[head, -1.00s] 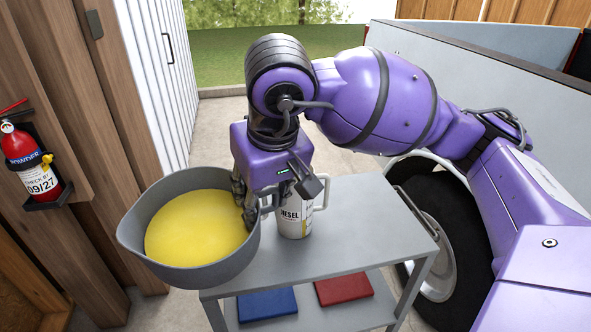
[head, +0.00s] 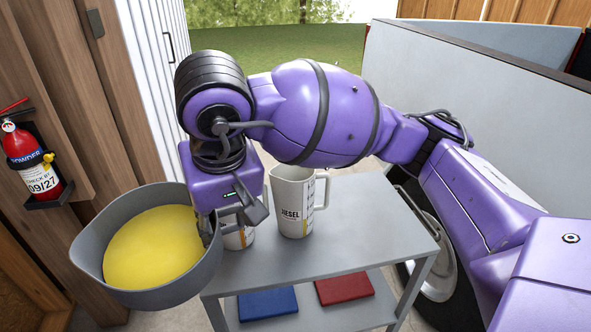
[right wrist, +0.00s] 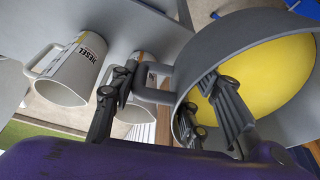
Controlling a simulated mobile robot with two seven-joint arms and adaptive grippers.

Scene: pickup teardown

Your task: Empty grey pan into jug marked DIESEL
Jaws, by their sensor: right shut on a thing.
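The grey pan (head: 88,262), holding yellow liquid (head: 150,247), hangs beyond the cart's left edge and looks about level. My right gripper (head: 212,226) is shut on the pan at its right side. In the right wrist view the gripper (right wrist: 168,85) has fingers on both sides of the pan's wall and handle (right wrist: 150,95); the exact contact is hard to tell. The jug marked DIESEL (head: 293,205) stands upright on the cart top, right of the pan and gripper. It also shows in the right wrist view (right wrist: 68,72). My left gripper is not in view.
A second jug (head: 240,240) stands left of the DIESEL jug, mostly hidden by my gripper. The cart top (head: 370,225) is clear to the right. Blue (head: 267,303) and red (head: 344,288) flat items lie on the lower shelf. A fire extinguisher (head: 30,160) hangs on the left wall.

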